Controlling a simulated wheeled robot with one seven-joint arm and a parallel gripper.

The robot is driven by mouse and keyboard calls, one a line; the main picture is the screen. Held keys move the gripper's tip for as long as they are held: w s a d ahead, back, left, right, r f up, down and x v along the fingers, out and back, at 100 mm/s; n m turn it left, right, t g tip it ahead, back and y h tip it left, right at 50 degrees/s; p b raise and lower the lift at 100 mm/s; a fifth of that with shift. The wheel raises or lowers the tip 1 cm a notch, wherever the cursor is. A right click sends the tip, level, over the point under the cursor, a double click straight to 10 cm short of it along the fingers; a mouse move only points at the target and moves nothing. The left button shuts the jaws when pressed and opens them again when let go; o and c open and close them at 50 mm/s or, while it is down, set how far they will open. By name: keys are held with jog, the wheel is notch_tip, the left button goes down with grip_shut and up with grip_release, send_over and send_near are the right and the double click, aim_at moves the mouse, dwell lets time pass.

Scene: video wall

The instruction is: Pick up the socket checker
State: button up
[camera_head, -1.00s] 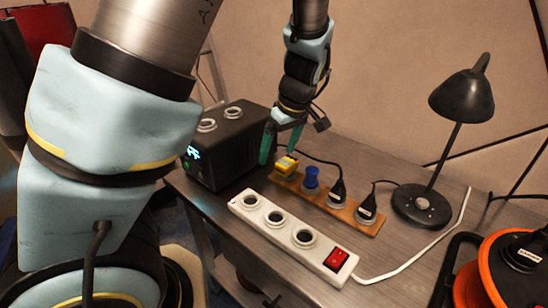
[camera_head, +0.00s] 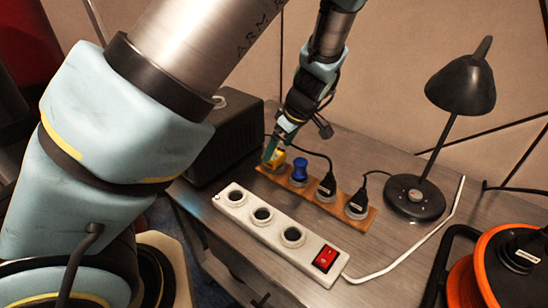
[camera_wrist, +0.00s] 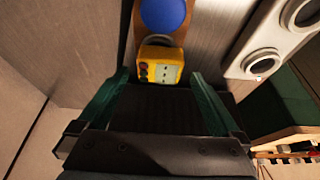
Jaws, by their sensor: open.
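The socket checker looks like the small yellow block (camera_head: 279,159) at the left end of a wooden strip (camera_head: 328,207) on the table. It also shows in the wrist view (camera_wrist: 161,65), with dark spots on its left side and a pale face panel. My gripper (camera_head: 271,158) is at the checker, its green fingers partly covering it in the head view. In the wrist view my gripper (camera_wrist: 159,76) is open, with one finger on each side of the checker and visible gaps to both. I cannot tell whether the fingers reach down past its top.
A blue plug (camera_head: 299,170) stands right beside the checker, then two black plugs (camera_head: 326,187) with cables. A white power strip (camera_head: 280,233) lies in front. A black box (camera_head: 225,143) stands left, a desk lamp (camera_head: 417,200) right, and an orange cable reel (camera_head: 500,265) front right.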

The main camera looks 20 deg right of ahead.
jog(key=p+x, duration=0.1)
jog(key=x, duration=0.3)
jog(key=shift+w+a, duration=0.1)
jog(key=shift+w, duration=0.05)
jog(key=shift+c, duration=0.4)
jog(key=c, duration=1.4)
